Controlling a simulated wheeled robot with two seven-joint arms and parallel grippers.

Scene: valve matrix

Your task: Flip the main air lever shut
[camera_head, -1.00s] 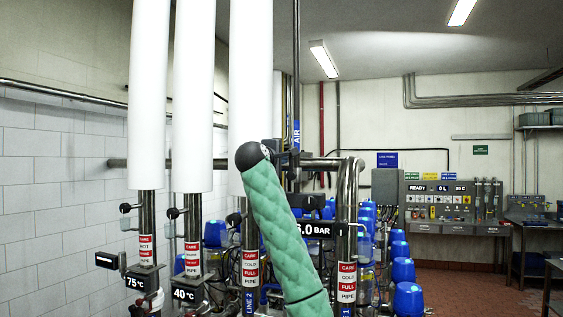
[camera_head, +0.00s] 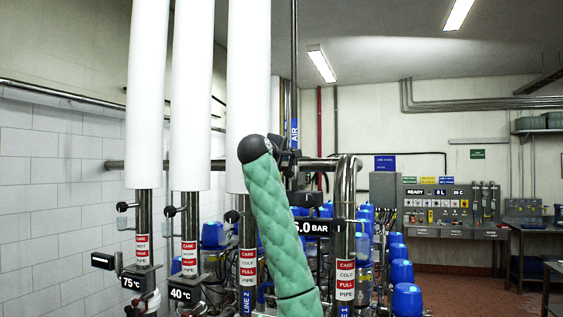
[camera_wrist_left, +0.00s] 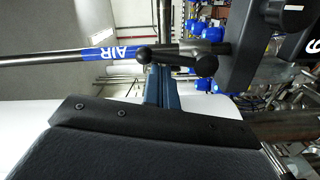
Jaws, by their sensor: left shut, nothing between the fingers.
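The air pipe (camera_wrist_left: 85,58) with its blue AIR label crosses the left wrist view; the label (camera_head: 295,132) also shows in the head view. The main air lever (camera_wrist_left: 180,58) is a black handle with a rounded knob end, lying roughly along the pipe. My left gripper (camera_wrist_left: 156,82) is shut and empty, its blue-grey fingers just below the lever in that view. I cannot tell whether they touch it. In the head view my green-sleeved left arm hides much of the lever area, and gripper and lever merge into one dark shape. My right gripper is not in view.
A 5.0 BAR display (camera_head: 314,227) hangs just right of my arm. White-sleeved vertical pipes (camera_head: 193,95) stand close on the left. A horizontal steel pipe (camera_head: 320,164) runs behind the wrist. Blue-capped valves (camera_head: 407,298) fill the lower right. Open floor lies further right.

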